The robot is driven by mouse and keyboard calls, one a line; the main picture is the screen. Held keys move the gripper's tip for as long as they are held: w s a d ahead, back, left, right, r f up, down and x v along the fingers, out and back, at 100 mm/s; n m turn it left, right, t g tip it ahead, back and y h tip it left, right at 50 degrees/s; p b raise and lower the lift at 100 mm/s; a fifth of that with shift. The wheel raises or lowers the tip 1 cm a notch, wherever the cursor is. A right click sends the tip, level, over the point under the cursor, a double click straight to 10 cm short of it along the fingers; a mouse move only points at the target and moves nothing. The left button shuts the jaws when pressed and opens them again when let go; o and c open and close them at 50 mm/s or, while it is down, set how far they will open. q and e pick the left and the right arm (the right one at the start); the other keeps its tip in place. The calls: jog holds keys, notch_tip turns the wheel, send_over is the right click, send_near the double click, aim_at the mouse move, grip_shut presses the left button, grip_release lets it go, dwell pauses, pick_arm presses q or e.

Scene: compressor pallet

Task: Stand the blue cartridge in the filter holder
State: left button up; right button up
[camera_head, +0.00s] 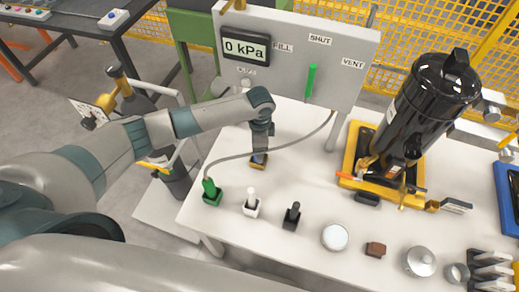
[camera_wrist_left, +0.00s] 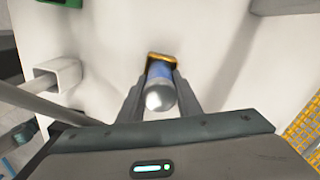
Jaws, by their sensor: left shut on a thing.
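My left gripper (camera_head: 260,145) points down at the back left of the white table, below the panel. In the left wrist view my left gripper (camera_wrist_left: 155,100) is shut on the blue cartridge (camera_wrist_left: 159,70), whose rounded silver end faces the camera. A small holder with an orange-yellow rim (camera_wrist_left: 164,56) shows at the cartridge's far end; it also shows in the head view (camera_head: 259,161), just under the gripper. I cannot tell whether the cartridge is seated in it or just above it. The gripper hides most of the cartridge in the head view. My right gripper is not in view.
A grey panel (camera_head: 345,90) with a gauge stands behind the gripper. A hose (camera_head: 290,143) runs from it to the green fitting (camera_head: 212,194). White (camera_head: 251,204) and black (camera_head: 291,217) fittings stand in front. A black compressor tank (camera_head: 425,105) stands right.

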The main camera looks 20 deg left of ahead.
pick_arm(q)
jog(key=shift+f, duration=0.55)
jog(key=o, duration=1.2)
notch_tip(320, 180, up, 17)
jog(key=b, duration=0.4)
jog(key=shift+r, duration=0.2)
dwell(0.5)
